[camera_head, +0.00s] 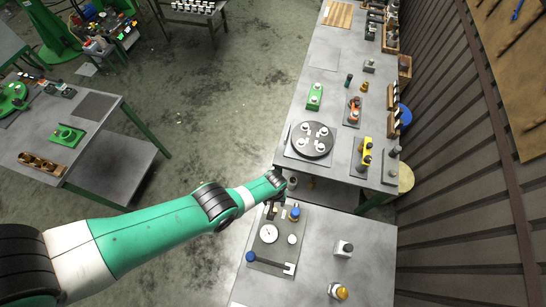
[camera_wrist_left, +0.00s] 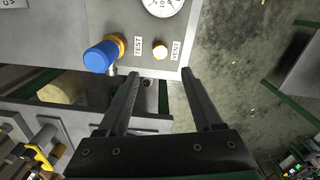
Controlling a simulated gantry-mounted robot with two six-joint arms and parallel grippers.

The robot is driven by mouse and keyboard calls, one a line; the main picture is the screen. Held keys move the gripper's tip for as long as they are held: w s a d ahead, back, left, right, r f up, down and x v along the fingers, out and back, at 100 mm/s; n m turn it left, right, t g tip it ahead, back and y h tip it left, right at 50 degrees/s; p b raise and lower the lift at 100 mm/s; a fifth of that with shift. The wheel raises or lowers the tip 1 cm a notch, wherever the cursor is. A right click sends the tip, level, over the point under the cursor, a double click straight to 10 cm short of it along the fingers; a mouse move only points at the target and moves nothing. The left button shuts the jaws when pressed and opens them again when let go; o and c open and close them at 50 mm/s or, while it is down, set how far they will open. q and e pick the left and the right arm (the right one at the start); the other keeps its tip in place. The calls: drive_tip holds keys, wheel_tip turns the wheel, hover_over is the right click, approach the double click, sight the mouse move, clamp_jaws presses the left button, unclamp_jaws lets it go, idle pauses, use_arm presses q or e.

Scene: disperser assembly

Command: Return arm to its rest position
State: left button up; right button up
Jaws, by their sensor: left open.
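My left arm (camera_head: 150,234) reaches in from the left of the head view, and its wrist is above the back edge of the near grey table. My left gripper (camera_wrist_left: 161,75) is open and empty in the wrist view, its two dark fingers apart. The fingers point toward the edge of a grey test panel. On that panel are a blue knob (camera_wrist_left: 99,57) on a brass fitting near the TEST label, a small pale button (camera_wrist_left: 159,50) near the VENT label and part of a white gauge (camera_wrist_left: 163,4). My right gripper is not in view.
The near table (camera_head: 315,270) also holds a white-topped part (camera_head: 343,248) and an orange-topped part (camera_head: 339,292). A longer table (camera_head: 330,80) behind carries a black round plate (camera_head: 312,140) and several parts. Open floor (camera_head: 210,110) lies to the left, before a green-legged table (camera_head: 100,165).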

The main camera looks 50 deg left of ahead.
use_arm(q)
drive_tip(key=w+d+r+m+t, duration=0.15)
drive_tip(key=w+r+t, duration=0.55)
drive_tip(key=w+r, duration=1.3)
drive_tip(key=w+d+r+t, duration=0.1)
drive_tip(key=w+r+t, duration=0.15)
drive_tip(key=r, duration=0.35)
drive_tip(key=w+d+r+t, duration=0.1)
drive_tip(key=w+r, duration=0.3)
drive_tip(key=r, duration=0.2)
drive_tip(key=s+r+m+t, duration=0.1)
drive_tip(key=s+r+t, duration=0.15)
drive_tip(key=r, duration=0.95)
drive_tip(key=s+d+r+m+t+h, duration=0.1)
drive_tip(key=r+t, duration=0.3)
drive_tip(key=r, duration=0.8)
drive_tip(key=s+r+m+t, duration=0.2)
drive_tip(key=r+t, duration=0.2)
drive_tip(key=r, duration=0.8)
drive_tip(key=s+r+m+t+h, duration=0.1)
drive_tip(key=s+r+m+t, duration=0.4)
drive_tip(key=s+r, duration=1)
drive_tip(key=s+t, duration=0.1)
drive_tip(key=s, duration=0.3)
drive_tip(key=shift+r, duration=0.3)
